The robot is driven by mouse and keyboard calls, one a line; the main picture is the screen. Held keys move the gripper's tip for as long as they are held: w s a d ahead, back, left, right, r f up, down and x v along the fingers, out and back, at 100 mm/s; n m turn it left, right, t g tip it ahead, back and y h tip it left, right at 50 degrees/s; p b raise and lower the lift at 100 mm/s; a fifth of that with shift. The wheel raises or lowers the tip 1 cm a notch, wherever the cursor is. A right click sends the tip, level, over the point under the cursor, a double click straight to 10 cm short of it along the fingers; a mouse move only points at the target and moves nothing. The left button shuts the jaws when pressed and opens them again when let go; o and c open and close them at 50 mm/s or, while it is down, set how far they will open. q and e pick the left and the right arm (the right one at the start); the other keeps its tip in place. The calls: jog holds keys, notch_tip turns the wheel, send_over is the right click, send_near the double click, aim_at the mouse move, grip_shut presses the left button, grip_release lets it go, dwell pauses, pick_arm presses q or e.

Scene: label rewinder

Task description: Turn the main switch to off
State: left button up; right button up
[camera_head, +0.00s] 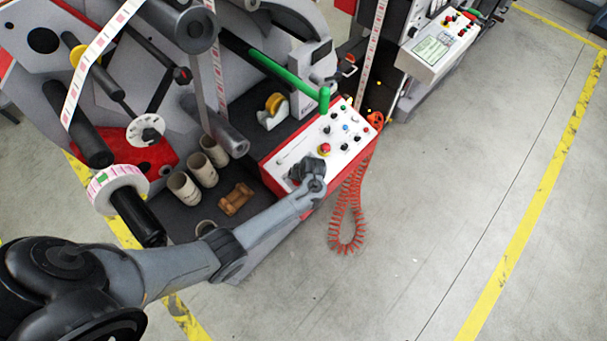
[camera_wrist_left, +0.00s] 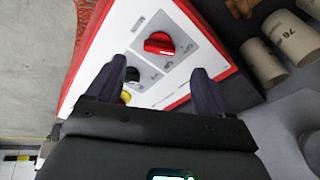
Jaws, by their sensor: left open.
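A red rotary switch (camera_wrist_left: 158,43), which looks like the main switch, sits on a grey label plate on the white panel face in the left wrist view. Its bar lies roughly across the picture; its markings are too small to read. My left gripper (camera_wrist_left: 155,82) is open and empty. Its two dark fingers point toward the panel, and the red switch shows beyond their tips, between their lines. In the head view my left gripper (camera_head: 305,170) is over the near left end of the control panel (camera_head: 285,157) and hides the switch there. My right gripper is not in view.
A black knob (camera_wrist_left: 132,74) and a yellow part lie close to the left finger in the wrist view. A red emergency stop (camera_head: 324,149) and several buttons are on the panel. Cardboard cores (camera_head: 184,188) stand left of it; a coiled red cable (camera_head: 347,225) hangs right.

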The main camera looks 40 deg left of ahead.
pick_arm(q)
jog(key=v, duration=0.3)
jog(key=shift+r+p, duration=0.15)
jog(key=shift+p, duration=0.15)
